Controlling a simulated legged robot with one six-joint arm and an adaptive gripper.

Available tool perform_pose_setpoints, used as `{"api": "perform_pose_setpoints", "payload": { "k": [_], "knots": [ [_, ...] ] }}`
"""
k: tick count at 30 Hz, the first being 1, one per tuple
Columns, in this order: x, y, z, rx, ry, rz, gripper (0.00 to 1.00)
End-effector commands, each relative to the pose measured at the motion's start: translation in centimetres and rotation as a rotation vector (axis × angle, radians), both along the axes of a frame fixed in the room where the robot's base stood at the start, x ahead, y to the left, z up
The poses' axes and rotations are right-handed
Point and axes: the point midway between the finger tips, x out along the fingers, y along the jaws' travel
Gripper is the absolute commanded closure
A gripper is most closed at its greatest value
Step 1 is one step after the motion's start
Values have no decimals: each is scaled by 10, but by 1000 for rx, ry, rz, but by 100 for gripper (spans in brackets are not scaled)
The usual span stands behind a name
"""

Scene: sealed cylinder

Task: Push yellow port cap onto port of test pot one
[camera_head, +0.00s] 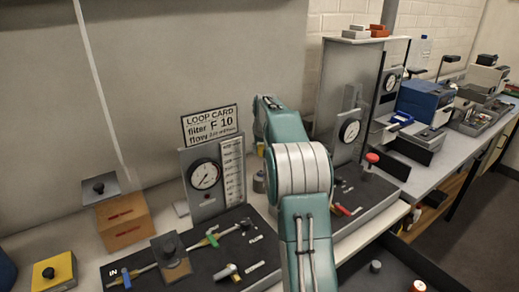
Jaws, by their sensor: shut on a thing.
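My teal and grey arm (304,230) rises from the bottom edge through the middle of the view. My gripper is not visible; the arm's own links hide the space beyond them. I cannot make out the yellow port cap. A small grey cylinder (259,183) stands just left of the arm, partly covered by it; I cannot tell whether it is test pot one. No port can be made out on it.
A gauge panel (205,178) with a loop card (210,124) stands left of the arm. In front is a dark board (140,272) with pipes and valves. A yellow block (54,272) and an orange box (124,222) sit left. A second gauge stand (350,130) stands right.

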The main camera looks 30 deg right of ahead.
Motion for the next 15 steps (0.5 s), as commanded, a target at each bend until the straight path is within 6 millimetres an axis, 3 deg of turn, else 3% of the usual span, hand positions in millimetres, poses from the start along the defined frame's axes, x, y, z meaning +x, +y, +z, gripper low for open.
{"api": "perform_pose_setpoints", "payload": {
  "k": [15],
  "knots": [
    [0, 0, -34, 0, 2, 1, 100]
  ]
}}
